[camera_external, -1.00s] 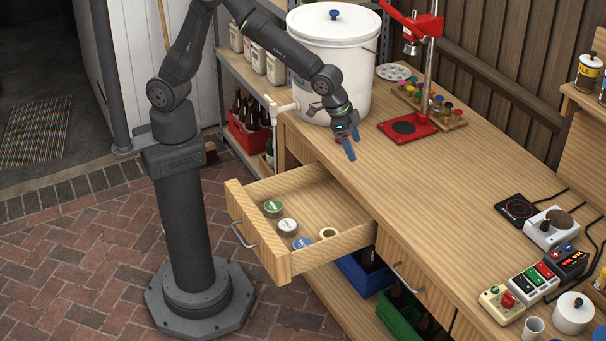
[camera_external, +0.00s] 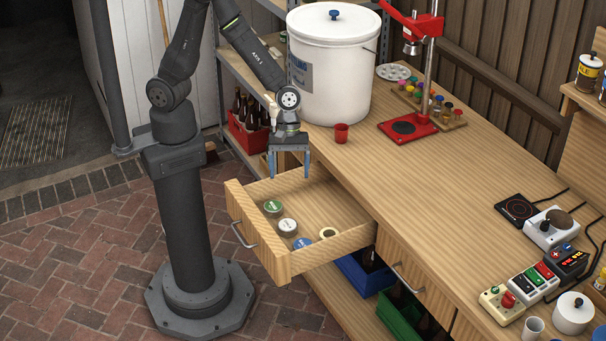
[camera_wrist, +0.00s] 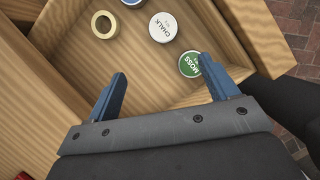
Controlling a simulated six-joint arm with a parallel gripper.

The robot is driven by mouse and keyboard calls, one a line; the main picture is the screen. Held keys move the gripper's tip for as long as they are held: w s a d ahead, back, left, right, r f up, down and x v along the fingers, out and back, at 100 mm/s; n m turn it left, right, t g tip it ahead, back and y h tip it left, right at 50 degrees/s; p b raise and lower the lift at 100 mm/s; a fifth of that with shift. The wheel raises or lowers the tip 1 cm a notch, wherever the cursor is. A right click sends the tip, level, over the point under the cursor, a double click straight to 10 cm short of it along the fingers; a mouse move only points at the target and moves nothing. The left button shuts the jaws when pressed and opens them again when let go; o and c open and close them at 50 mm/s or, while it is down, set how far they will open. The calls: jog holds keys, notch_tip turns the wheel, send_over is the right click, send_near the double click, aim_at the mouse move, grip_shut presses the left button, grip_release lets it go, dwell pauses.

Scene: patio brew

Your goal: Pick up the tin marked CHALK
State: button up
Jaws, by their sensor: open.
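The tin marked CHALK (camera_wrist: 163,27) has a white lid and lies in the open drawer (camera_external: 338,242). In the external view the white-lidded tin (camera_external: 287,226) sits between a green tin (camera_external: 273,207) and a blue tin (camera_external: 302,243). In the wrist view the green tin reads MOSS (camera_wrist: 189,64) and is right of and nearer than the CHALK tin. My gripper (camera_external: 289,178) is open and empty, pointing down above the back part of the drawer. Its blue fingers (camera_wrist: 160,78) are apart in the wrist view, with the CHALK tin beyond them.
A cream ring, like a tape roll (camera_external: 328,233), lies in the drawer; it also shows in the wrist view (camera_wrist: 104,24). The drawer walls surround the tins. A white bucket (camera_external: 331,80) and small red cup (camera_external: 341,133) stand on the bench. The bench middle is clear.

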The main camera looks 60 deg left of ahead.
send_over(288, 223)
jog(key=w+a, duration=0.2)
jog(key=f, duration=1)
jog(key=shift+s, duration=0.2)
jog(key=shift+s+x, duration=0.2)
jog(key=shift+x, duration=1.15)
jog(key=shift+s+x, duration=0.2)
jog(key=shift+x, duration=1.1)
jog(key=shift+c, duration=0.2)
jog(key=c, duration=1)
